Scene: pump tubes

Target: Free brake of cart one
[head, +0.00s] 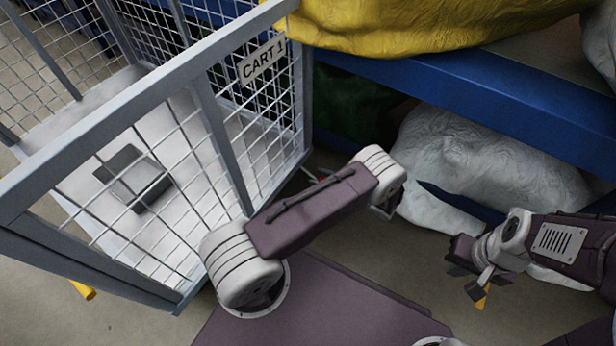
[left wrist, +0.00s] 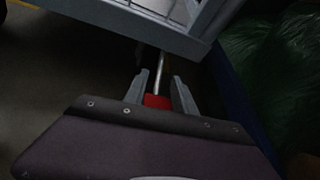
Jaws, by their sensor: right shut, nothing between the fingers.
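Cart one, a grey wire-mesh cart (head: 208,100) with a "CART 1" sign (head: 262,60), stands at the left in the head view. In the left wrist view, a metal rod (left wrist: 161,62) runs from under the cart's frame (left wrist: 150,28) to a red block (left wrist: 157,101). My left gripper (left wrist: 161,77) has its fingers apart, one on each side of the rod and red block. My right gripper (head: 468,281) is shut and empty, above the floor.
A blue shelf (head: 450,85) with a yellow sack (head: 400,25) stands behind. A white sack (head: 480,160) lies beneath it, with a dark green one (head: 350,100) to its left. A grey box (head: 133,178) lies in the cart. Floor in front is open.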

